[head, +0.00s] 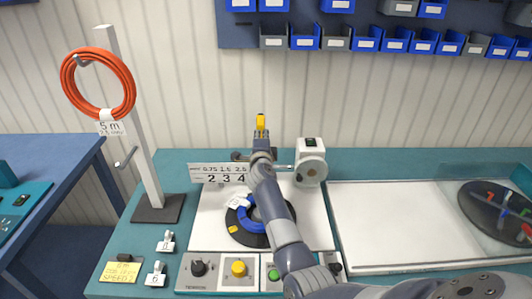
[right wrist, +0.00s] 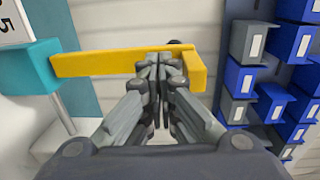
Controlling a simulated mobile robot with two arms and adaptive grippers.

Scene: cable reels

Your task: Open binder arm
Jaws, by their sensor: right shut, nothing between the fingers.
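A yellow arm, which looks like the binder arm (head: 260,121), stands up at the back of the bench machine in the head view. In the right wrist view the yellow arm (right wrist: 105,63) runs across as a bar from a teal block, with a bent end at the right. My right gripper (head: 261,136) is at the yellow arm, and its shut fingers (right wrist: 158,62) overlap the bar near its bent end. Nothing is between the fingers. Whether they touch the bar I cannot tell. My right forearm hides part of the machine. My left gripper is not in view.
A blue cable coil on a black reel (head: 240,232) lies below my arm. A numbered sign (head: 215,173) and a white device (head: 311,160) flank the gripper. An orange coil (head: 76,102) hangs on a post at left. Blue and grey bins line the wall.

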